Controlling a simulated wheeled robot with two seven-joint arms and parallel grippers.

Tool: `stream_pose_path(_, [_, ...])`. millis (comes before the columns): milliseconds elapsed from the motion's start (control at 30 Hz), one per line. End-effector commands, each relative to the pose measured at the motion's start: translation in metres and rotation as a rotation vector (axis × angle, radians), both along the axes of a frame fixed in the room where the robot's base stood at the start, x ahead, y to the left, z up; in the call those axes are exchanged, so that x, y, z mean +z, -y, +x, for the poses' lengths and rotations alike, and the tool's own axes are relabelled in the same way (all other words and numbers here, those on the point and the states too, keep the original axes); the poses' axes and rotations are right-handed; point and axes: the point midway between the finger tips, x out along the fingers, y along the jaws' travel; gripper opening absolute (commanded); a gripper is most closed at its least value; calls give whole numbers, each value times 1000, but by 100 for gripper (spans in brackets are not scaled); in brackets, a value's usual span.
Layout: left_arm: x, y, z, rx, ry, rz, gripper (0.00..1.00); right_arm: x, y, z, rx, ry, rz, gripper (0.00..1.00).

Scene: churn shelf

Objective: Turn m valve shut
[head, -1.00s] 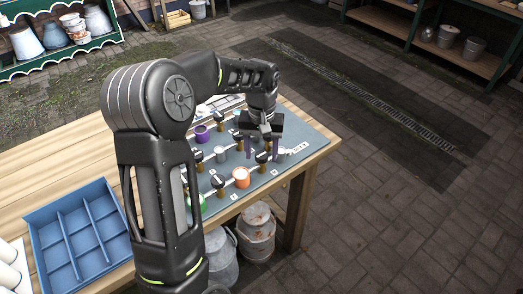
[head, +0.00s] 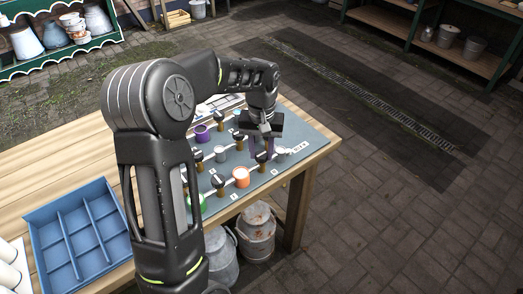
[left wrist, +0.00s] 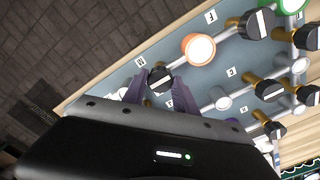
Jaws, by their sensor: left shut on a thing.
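The m valve is a black knob with a white stripe on a brass body (left wrist: 160,78); in the left wrist view the letter label M (left wrist: 140,61) is beside it. My left gripper (left wrist: 157,84) has its purple fingers on both sides of the knob and is shut on it. In the head view the left gripper (head: 262,149) reaches down onto the valve at the board's right part, and its fingers partly hide the knob (head: 262,157). My right gripper is not in view.
The grey valve board (head: 310,143) lies on a wooden table. Other black-knobbed valves and white pipes stand close by, with an orange-rimmed fitting (left wrist: 198,48) near the m valve. A blue divided tray (head: 78,235) is at the left. Metal churns (head: 256,232) stand below the table.

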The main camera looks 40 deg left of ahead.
Motion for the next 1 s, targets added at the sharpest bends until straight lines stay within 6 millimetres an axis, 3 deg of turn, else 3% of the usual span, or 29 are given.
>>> stream_pose_path(433, [0, 0, 0, -174, 1, 0, 0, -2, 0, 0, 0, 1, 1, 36])
stream_pose_path(1000, [1, 0, 1, -689, 3, 1, 0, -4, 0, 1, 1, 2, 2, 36])
